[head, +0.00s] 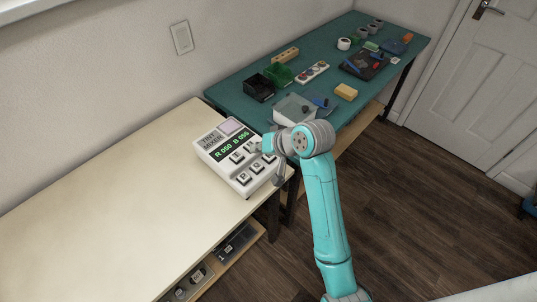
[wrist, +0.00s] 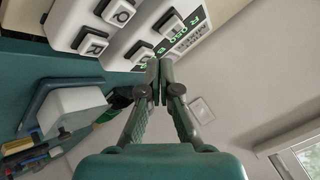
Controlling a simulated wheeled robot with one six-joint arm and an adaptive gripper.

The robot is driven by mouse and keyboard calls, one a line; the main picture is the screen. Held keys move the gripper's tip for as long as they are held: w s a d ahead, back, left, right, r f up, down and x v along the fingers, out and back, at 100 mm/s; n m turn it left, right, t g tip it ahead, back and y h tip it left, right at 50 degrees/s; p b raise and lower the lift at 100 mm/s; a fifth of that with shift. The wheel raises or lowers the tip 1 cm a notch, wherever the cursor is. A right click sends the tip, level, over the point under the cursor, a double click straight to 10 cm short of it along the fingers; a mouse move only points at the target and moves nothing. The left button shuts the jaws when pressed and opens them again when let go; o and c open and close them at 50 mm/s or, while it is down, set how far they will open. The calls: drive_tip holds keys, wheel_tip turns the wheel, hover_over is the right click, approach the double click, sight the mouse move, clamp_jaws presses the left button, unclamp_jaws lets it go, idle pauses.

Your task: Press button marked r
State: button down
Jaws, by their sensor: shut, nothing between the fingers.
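The button marked R (wrist: 92,43) is a white square key on the tint mixer (head: 212,150), a pale box with lettered buttons and a green-lettered display. In the wrist view it lies left of and above my fingertips, beside the Q button (wrist: 122,12). In the head view the R button (head: 269,158) is at the right end of the front row, close to my gripper (head: 255,149). My gripper also shows in the wrist view (wrist: 157,77), shut and empty, near an upper-row button (wrist: 138,50). I cannot tell whether the fingertips touch the mixer.
The mixer stands at the right end of a cream table (head: 110,200). A teal bench (head: 235,99) adjoins it, holding bins, a white box (head: 292,108), a yellow block (head: 346,91) and small parts. The cream table is clear to the left.

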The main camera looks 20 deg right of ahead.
idle(0.5)
drive_tip(key=shift+m+t+h, duration=0.3)
drive_tip(key=shift+t+h, duration=0.3)
drive_tip(key=shift+t, duration=0.2)
drive_tip(key=s+f, duration=0.2)
drive_tip(key=f, duration=0.1)
drive_tip(key=s+f, duration=0.3)
drive_tip(key=s+a+f, duration=0.1)
drive_tip(key=s+f, duration=0.2)
drive_tip(key=shift+s, duration=0.1)
drive_tip(key=s+f+n+t+h, duration=0.2)
drive_tip(key=s+t+h, duration=0.1)
drive_tip(key=s, duration=2.2)
drive_tip(key=s+r+n+t, duration=0.2)
drive_tip(key=s+r, duration=0.6)
drive_tip(key=s, duration=0.3)
drive_tip(key=shift+s+d+r, duration=0.2)
drive_tip(key=shift+r, duration=0.2)
drive_tip(key=shift+a, duration=0.1)
